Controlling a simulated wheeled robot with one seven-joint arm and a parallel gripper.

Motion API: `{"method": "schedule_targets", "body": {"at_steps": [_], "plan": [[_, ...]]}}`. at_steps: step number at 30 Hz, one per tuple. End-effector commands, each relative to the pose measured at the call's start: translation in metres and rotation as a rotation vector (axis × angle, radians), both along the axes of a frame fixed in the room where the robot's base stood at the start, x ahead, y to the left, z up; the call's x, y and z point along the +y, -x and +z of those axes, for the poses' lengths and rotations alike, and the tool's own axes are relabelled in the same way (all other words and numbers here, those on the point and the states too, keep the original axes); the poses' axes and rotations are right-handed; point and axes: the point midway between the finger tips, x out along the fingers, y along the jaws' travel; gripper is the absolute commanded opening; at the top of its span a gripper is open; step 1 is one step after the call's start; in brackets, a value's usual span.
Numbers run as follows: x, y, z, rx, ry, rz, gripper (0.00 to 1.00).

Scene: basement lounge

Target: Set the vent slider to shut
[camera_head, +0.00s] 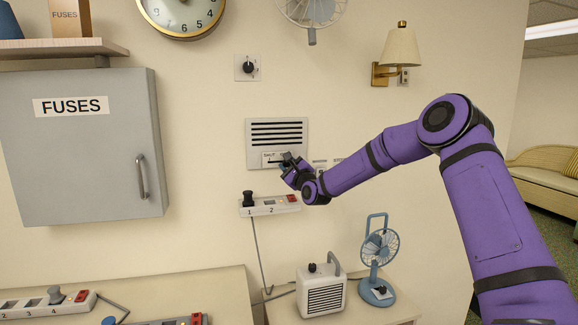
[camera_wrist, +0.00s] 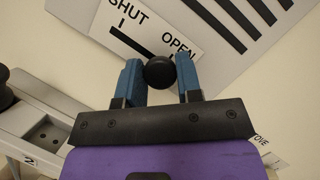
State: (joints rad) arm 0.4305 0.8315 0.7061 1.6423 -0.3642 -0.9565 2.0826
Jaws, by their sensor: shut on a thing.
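The vent (camera_head: 277,123) is a pale grey wall panel with dark horizontal slats, and it also shows in the wrist view (camera_wrist: 215,62). A white label on it reads SHUT at left and OPEN at right, with a dark slot below the words. The vent slider's round black knob (camera_wrist: 159,73) is toward the OPEN end, and the slot shows bare toward SHUT. My gripper (camera_wrist: 160,78) has its two blue fingers on either side of the knob, shut on it. In the head view my gripper (camera_head: 288,163) covers the label's right part and hides the knob.
A power strip (camera_head: 277,206) with a black plug and red switch is on the wall just below the vent. A rotary dial (camera_head: 247,68) is above. A grey fuse box (camera_head: 80,150) stands out at left. A heater (camera_head: 321,291) and blue fan (camera_head: 377,255) stand below.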

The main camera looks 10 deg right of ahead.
Motion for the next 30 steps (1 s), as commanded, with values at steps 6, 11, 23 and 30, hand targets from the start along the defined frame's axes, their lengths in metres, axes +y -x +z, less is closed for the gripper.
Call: {"method": "schedule_targets", "body": {"at_steps": [6,11,23,30], "plan": [[0.045,0.000,0.000,0.001,-0.002,0.007,0.00],[0.061,0.000,0.000,0.000,-0.001,0.003,0.00],[0.063,0.001,0.000,0.001,0.000,0.005,0.58],[0.062,0.000,0.000,0.000,0.000,0.003,0.58]]}}
